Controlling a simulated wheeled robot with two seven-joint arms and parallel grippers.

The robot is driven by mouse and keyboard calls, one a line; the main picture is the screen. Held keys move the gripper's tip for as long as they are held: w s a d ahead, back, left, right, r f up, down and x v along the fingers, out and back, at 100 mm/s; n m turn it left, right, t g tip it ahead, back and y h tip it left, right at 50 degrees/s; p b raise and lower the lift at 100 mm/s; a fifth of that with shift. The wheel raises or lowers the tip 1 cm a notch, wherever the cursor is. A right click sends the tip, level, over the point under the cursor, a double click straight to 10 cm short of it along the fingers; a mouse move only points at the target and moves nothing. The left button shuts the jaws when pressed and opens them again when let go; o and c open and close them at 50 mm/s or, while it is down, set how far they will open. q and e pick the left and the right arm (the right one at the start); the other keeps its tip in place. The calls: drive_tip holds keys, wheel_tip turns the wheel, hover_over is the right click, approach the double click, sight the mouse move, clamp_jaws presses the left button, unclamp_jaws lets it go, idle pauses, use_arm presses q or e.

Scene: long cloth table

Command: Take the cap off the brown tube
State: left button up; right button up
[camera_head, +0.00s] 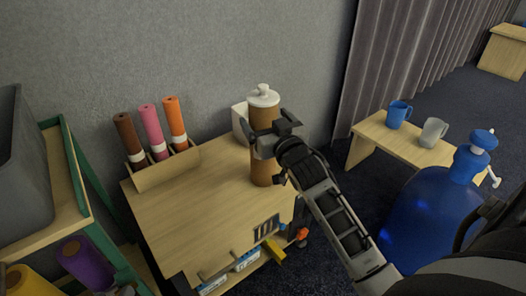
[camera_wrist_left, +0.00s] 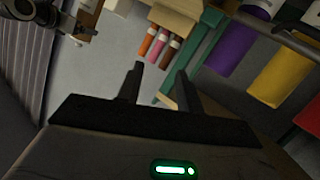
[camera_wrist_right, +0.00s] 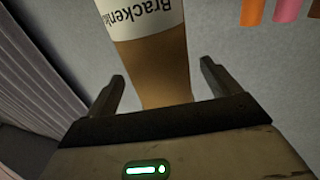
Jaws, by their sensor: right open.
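The brown tube (camera_head: 262,165) stands upright near the right back of the wooden table. Its white cap (camera_head: 262,96), with a knob on top, sits on its upper end. My right gripper (camera_head: 270,128) is open at the upper part of the tube, below the cap. In the right wrist view the brown tube (camera_wrist_right: 160,65) shows between the spread fingers, with gaps on both sides; its white label has upside-down lettering. The cap is not seen in that view. My left gripper (camera_wrist_left: 159,75) is open and empty, away from the tube; the head view does not show it.
A wooden rack (camera_head: 166,172) holds brown, pink and orange rolls at the table's left back. A white box (camera_head: 240,119) stands behind the tube. A blue jug (camera_head: 425,215) and a small bench with a blue mug (camera_head: 398,113) are right. The tabletop's middle is clear.

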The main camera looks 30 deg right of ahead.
drive_tip(key=shift+w+d+f, duration=0.1)
drive_tip(key=shift+w, duration=0.6)
drive_tip(key=shift+w+d, duration=0.1)
drive_tip(key=shift+w, duration=0.25)
drive_tip(key=c, duration=1.5)
use_arm(q)
drive_tip(key=shift+w+d+r+h, duration=0.15)
drive_tip(key=shift+w+r+h, duration=0.15)
drive_tip(key=shift+r, duration=0.2)
use_arm(e)
drive_tip(key=shift+o, duration=0.2)
drive_tip(key=shift+r, duration=0.2)
